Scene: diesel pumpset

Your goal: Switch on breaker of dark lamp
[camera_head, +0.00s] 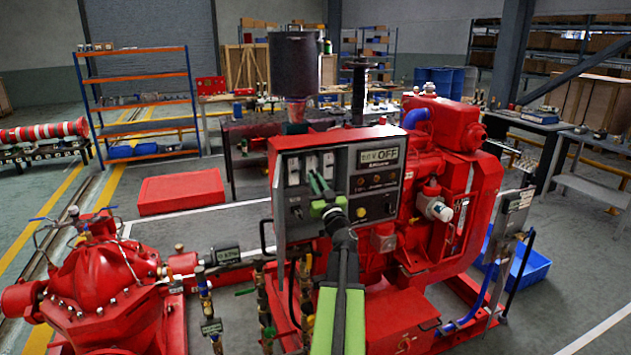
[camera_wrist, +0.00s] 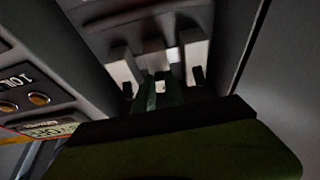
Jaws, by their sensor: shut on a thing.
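The red control box (camera_head: 335,140) has a grey front panel with a row of three pale breakers: left (camera_head: 293,168), middle (camera_head: 311,163) and right (camera_head: 328,160). My gripper (camera_head: 319,183) is at the middle breaker, below its top. In the wrist view, my dark gripper fingers (camera_wrist: 160,92) are closed at the middle breaker's lever, which they largely hide. A breaker shows on either side of it (camera_wrist: 124,70) (camera_wrist: 196,60). Small round orange-brown lamps (camera_head: 376,179) sit under the display; two show in the wrist view (camera_wrist: 38,99). I cannot tell which is dark.
A display reading OFF (camera_head: 379,157) is at the panel's upper right. A yellow button (camera_head: 361,212) is low on the panel. A red pump (camera_head: 100,275) stands at left and the red engine (camera_head: 445,190) behind at right.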

